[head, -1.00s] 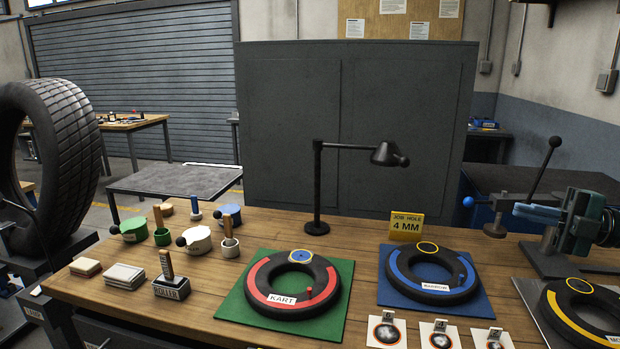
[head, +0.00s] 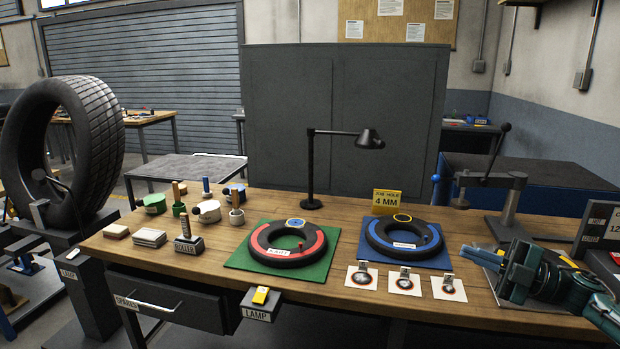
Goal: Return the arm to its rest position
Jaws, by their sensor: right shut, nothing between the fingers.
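My right gripper (head: 482,257) is at the right of the head view, on its dark green arm, low over the right end of the wooden workbench (head: 340,212). It is shut with nothing in its jaws and points left. It partly hides a yellow-banded tyre (head: 568,262) on a grey mat. My left gripper is not in view.
A red-banded tyre (head: 265,240) on a green mat and a blue-banded tyre (head: 378,236) on a blue mat lie left of the gripper. Patch cards (head: 404,282) line the front. A black lamp (head: 311,165) and a levered stand (head: 508,190) rise behind. A big tyre (head: 105,140) stands left.

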